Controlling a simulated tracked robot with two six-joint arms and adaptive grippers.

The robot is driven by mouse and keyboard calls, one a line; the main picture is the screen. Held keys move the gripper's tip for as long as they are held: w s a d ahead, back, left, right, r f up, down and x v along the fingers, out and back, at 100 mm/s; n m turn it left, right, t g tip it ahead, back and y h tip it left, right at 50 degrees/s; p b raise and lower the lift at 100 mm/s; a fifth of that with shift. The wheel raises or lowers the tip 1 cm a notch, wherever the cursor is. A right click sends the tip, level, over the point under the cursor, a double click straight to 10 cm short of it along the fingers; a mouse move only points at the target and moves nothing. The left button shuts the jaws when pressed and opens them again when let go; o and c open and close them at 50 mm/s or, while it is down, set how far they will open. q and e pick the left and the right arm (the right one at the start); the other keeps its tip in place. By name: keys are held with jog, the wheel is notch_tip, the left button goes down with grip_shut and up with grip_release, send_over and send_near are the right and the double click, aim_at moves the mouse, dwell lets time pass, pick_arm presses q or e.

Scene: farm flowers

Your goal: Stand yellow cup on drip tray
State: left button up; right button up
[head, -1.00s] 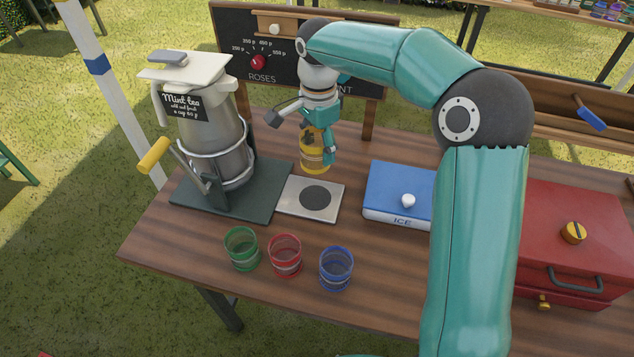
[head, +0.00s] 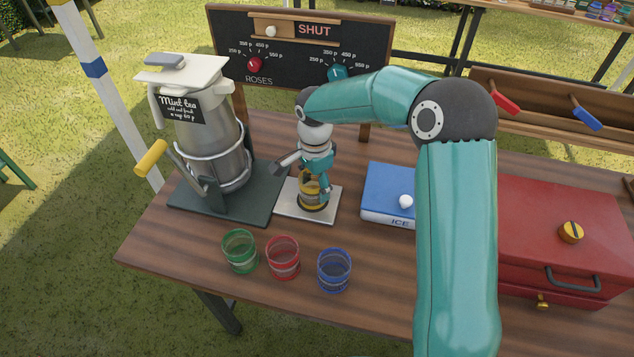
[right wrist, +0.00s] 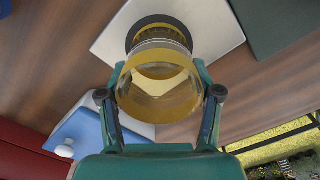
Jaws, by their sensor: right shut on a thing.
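The yellow cup (head: 309,193) is clear with yellow bands. It is upright over the dark disc of the drip tray (head: 288,208), a pale metal plate. My right gripper (head: 318,187) is shut on the cup from the side and partly hides it. In the right wrist view the cup (right wrist: 160,88) sits between the fingers of the gripper (right wrist: 160,95), with the dark disc and the tray (right wrist: 112,45) beyond its base. Its base is at or very near the disc; I cannot tell if it touches. My left gripper is out of view.
The mint tea urn (head: 208,135) with its yellow lever (head: 152,158) stands left of the tray. Green (head: 240,251), red (head: 283,257) and blue (head: 334,270) cups stand in front. A blue ice box (head: 388,192) and a red box (head: 560,235) are to the right.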

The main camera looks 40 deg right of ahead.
jog(key=shift+f, duration=0.2)
jog(key=o, duration=1.1)
jog(key=shift+r, duration=0.1)
jog(key=shift+o, duration=0.2)
notch_tip(320, 180, up, 12)
jog(key=shift+r, duration=0.15)
